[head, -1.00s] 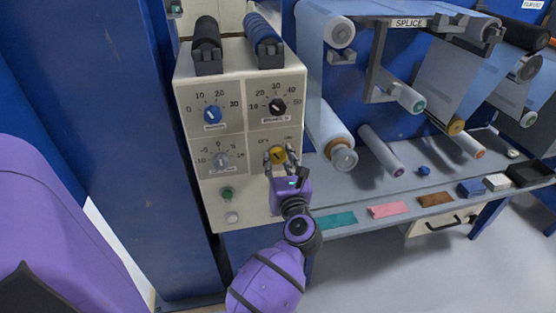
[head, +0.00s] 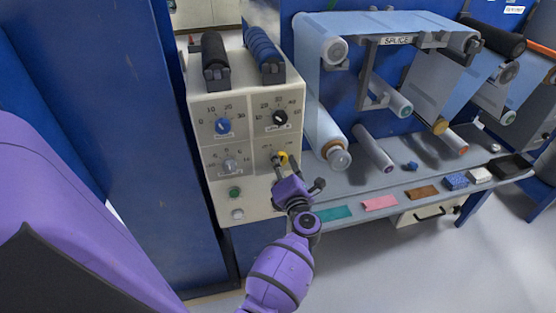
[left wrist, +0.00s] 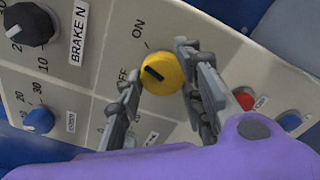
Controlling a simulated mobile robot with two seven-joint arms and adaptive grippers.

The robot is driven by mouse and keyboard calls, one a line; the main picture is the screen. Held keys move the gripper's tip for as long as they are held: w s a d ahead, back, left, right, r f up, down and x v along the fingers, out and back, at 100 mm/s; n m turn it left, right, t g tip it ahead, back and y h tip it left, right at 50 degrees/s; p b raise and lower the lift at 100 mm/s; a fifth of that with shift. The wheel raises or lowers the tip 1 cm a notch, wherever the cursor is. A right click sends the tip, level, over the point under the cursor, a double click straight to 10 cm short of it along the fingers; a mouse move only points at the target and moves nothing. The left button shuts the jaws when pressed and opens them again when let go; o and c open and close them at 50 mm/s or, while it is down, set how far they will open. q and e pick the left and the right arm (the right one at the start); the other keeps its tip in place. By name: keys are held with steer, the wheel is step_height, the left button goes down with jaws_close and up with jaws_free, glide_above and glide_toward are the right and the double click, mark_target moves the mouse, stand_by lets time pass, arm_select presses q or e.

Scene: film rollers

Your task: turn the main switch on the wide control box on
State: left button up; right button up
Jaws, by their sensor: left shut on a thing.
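The wide control box (head: 252,195) is cream, with several dials on its sloped front. Its main switch, a yellow knob (left wrist: 162,74) with a black bar, also shows small in the head view (head: 282,156). In the left wrist view, ON stands above the knob and a partly covered OFF to its left. The bar slants, its upper-left end closer to OFF than to the ON mark. My left gripper (head: 285,164) is at the knob, one finger on each side, shut on it. The fingers hide part of the labels. My right gripper is not in view.
Around the knob are a blue dial (head: 222,125), black dial (head: 277,118), grey dial (head: 230,166) and green button (head: 235,192). A red button (left wrist: 244,99) is close to the fingers. Film rollers (head: 326,138) and a shelf (head: 352,193) stand right of the box.

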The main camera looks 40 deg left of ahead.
arm_select(q)
steer(key=m+p, duration=0.2)
steer(key=m, duration=0.1)
steer(key=shift+w+a+r+m, duration=0.1)
steer(key=shift+a+r+m, duration=0.05)
steer(key=shift+r+m, duration=0.2)
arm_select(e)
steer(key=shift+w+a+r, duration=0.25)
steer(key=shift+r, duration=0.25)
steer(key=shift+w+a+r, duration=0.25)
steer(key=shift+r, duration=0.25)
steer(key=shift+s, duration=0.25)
arm_select(q)
steer(key=shift+r, duration=0.1)
steer(key=o, duration=1.1)
steer(key=shift+c, duration=0.2)
steer(key=shift+f, duration=0.2)
steer(key=v, duration=0.7)
steer(key=shift+d, duration=0.25)
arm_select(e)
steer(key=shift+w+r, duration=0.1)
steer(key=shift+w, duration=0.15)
